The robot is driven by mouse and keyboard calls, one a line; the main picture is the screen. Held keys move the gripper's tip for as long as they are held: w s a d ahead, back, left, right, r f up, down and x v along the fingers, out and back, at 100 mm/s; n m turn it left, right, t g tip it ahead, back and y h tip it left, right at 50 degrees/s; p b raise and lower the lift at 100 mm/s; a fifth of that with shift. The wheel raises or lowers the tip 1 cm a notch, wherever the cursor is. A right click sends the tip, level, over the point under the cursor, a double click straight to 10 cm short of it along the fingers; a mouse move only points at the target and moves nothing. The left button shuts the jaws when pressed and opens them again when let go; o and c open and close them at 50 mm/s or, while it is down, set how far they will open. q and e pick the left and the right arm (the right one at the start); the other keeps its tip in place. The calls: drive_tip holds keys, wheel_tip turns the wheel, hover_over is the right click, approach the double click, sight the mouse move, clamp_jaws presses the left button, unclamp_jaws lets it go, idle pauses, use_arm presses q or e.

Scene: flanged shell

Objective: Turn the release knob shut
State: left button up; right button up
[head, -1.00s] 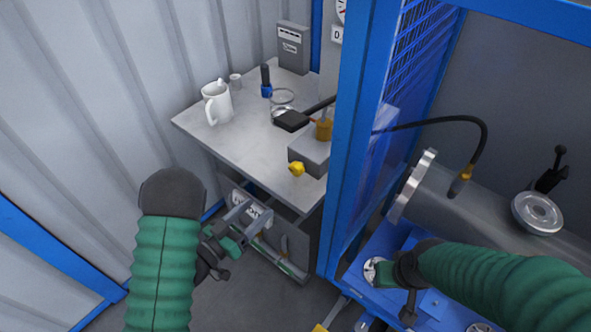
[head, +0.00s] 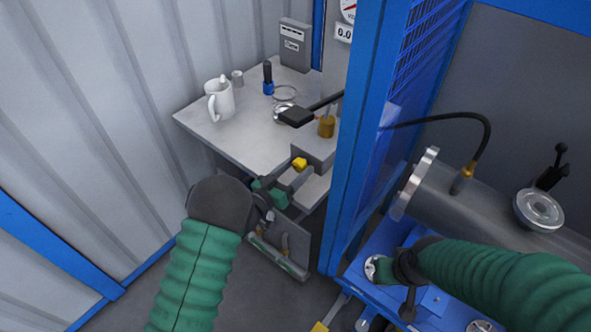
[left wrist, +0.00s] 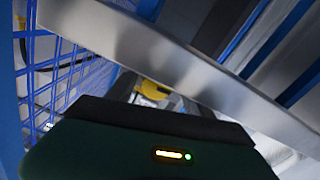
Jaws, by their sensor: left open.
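The yellow release knob (head: 299,163) sits on the front of a grey box (head: 318,150) at the table's near edge. My left gripper (head: 297,178) is open, just below and in front of the knob, with its fingers pointing up toward it. I cannot tell whether they touch it. In the left wrist view the yellow knob (left wrist: 152,88) shows small and partly hidden beyond my gripper's dark body, below a grey edge. My right gripper (head: 380,270) is low at the right, by a pale round fitting on the blue base; its fingers are not clear.
The grey table (head: 215,128) holds a white mug (head: 219,100), a blue-black tool (head: 267,80) and a brass-coloured cylinder (head: 326,126). A blue frame post (head: 357,130) stands close right of the knob. A flanged metal shell (head: 490,205) lies beyond it.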

use_arm(q)
drive_tip(key=shift+d, duration=0.1)
drive_tip(key=shift+c, duration=0.4)
drive_tip(key=shift+d, duration=0.15)
drive_tip(key=c, duration=0.5)
clamp_jaws()
drive_tip(key=m+b, duration=0.1)
drive_tip(key=m, duration=0.2)
drive_tip(key=shift+f+m, duration=0.1)
drive_tip(key=shift+m, duration=0.2)
drive_tip(key=shift+m+b, duration=0.8)
drive_tip(key=shift+m, duration=0.9)
